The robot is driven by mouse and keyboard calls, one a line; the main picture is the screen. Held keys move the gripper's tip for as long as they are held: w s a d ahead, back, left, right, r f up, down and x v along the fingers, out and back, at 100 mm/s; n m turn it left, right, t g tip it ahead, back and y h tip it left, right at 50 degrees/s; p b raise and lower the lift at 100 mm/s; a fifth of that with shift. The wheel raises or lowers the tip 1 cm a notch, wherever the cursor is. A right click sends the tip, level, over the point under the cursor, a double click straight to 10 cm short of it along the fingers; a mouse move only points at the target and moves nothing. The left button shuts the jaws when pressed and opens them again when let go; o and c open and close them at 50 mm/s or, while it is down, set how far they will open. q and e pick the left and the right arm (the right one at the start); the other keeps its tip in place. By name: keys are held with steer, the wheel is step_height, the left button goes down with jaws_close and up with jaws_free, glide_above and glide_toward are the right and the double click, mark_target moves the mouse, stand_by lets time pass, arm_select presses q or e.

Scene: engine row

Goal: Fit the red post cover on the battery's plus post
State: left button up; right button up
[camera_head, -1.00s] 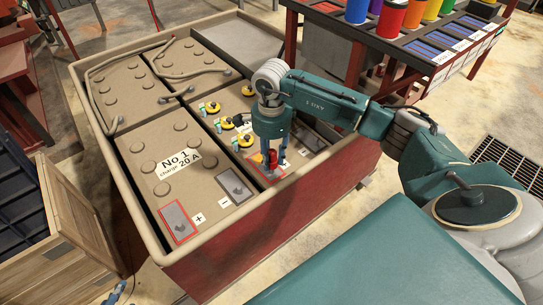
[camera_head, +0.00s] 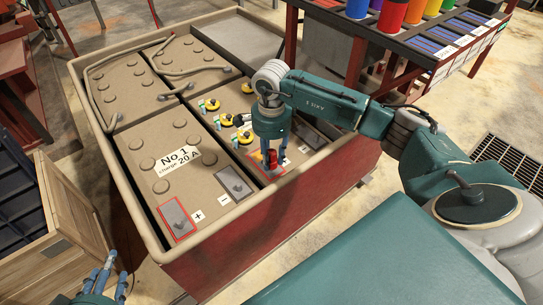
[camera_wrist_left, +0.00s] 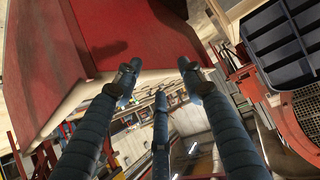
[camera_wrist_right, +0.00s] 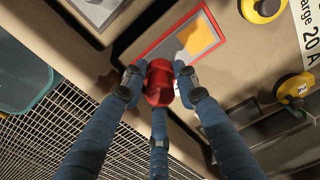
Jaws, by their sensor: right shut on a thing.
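The red post cover (camera_head: 272,158) is held in my right gripper (camera_head: 271,150) at the near end of the middle battery (camera_head: 235,125). In the right wrist view the fingers of the right gripper (camera_wrist_right: 160,85) close around the red cover (camera_wrist_right: 159,84). A red-framed terminal plate (camera_wrist_right: 178,42) with a yellow-orange patch lies beside the cover in that view. I cannot tell whether the cover touches anything below. My left gripper (camera_head: 100,282) is at the lower left, outside the battery box; in the left wrist view its fingers (camera_wrist_left: 158,85) are spread and empty.
The batteries stand in a box with a raised rim (camera_head: 115,205). Battery No 1 (camera_head: 160,165) has its own red-framed plus plate (camera_head: 178,217). Yellow caps (camera_head: 245,138) stand behind my right gripper. A wooden crate (camera_head: 72,215) is at left; a rack with coloured cans (camera_head: 393,18) is behind.

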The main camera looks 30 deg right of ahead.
steer(key=shift+f+b, duration=0.35)
steer(key=shift+f, duration=0.2)
arm_select(q)
steer(key=w+d+r+t+h, duration=0.1)
steer(key=w+r+t, duration=0.2)
steer(key=r, duration=0.2)
steer(key=shift+w+d+r, duration=0.25)
steer(key=shift+w, duration=0.1)
arm_select(e)
steer(key=shift+f, duration=0.25)
steer(key=o, duration=1.1)
arm_select(q)
steer(key=shift+s+f, duration=0.2)
steer(key=shift+f, duration=0.1)
arm_select(e)
steer(key=shift+o, duration=0.6)
step_height(320, 180, up, 12)
steer(key=shift+r, duration=0.1)
arm_select(q)
steer(key=shift+r, duration=0.1)
